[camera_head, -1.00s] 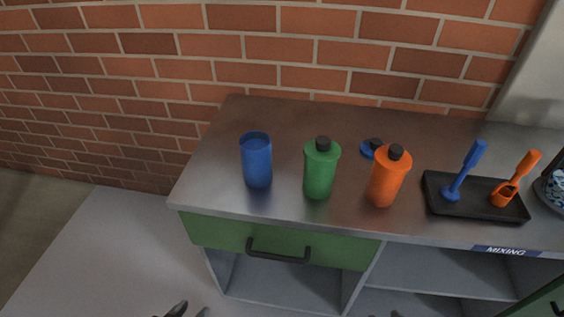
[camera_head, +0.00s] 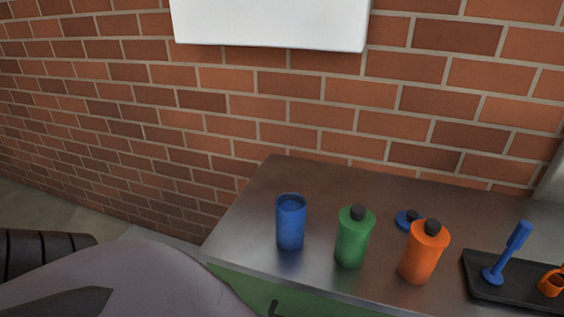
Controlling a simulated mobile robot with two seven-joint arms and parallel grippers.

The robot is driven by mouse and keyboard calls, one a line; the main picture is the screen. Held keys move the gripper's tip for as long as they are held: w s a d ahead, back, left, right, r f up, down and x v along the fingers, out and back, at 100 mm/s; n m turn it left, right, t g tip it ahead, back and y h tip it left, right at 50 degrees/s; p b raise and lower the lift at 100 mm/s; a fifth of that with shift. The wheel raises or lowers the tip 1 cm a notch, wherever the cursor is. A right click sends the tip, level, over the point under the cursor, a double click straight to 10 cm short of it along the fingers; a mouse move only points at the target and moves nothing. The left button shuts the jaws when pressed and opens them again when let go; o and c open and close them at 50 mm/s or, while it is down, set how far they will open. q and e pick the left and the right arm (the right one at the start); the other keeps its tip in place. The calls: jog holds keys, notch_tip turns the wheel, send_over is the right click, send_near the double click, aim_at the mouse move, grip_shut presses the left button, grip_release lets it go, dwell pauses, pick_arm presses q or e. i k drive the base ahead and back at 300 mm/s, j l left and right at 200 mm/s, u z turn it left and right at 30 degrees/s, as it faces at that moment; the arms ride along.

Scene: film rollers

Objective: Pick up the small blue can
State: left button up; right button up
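The small blue can (camera_head: 290,222) stands upright on the metal counter (camera_head: 305,178), near its left end. It is an open-topped blue cylinder. A small blue lid (camera_head: 403,220) with a dark knob lies on the counter behind the orange bottle. A grey and black part of my own arm fills the lower left, close to the camera and apart from the can. I cannot make out either gripper's fingers in this view.
A green bottle (camera_head: 354,237) and an orange bottle (camera_head: 424,251) stand right of the can. A black tray (camera_head: 480,284) with blue and orange scoops is at the right. A brick wall is behind, with a white panel (camera_head: 270,22). Bare counter lies behind the can.

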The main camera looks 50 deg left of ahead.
aim_at(290, 227)
jog(key=k+j, duration=0.3)
jog(key=j, duration=0.2)
jog(key=k+j+z, duration=0.1)
jog(key=k+j, duration=0.2)
jog(key=j, duration=0.15)
jog(key=i+l, duration=0.3)
jog(key=i, duration=0.15)
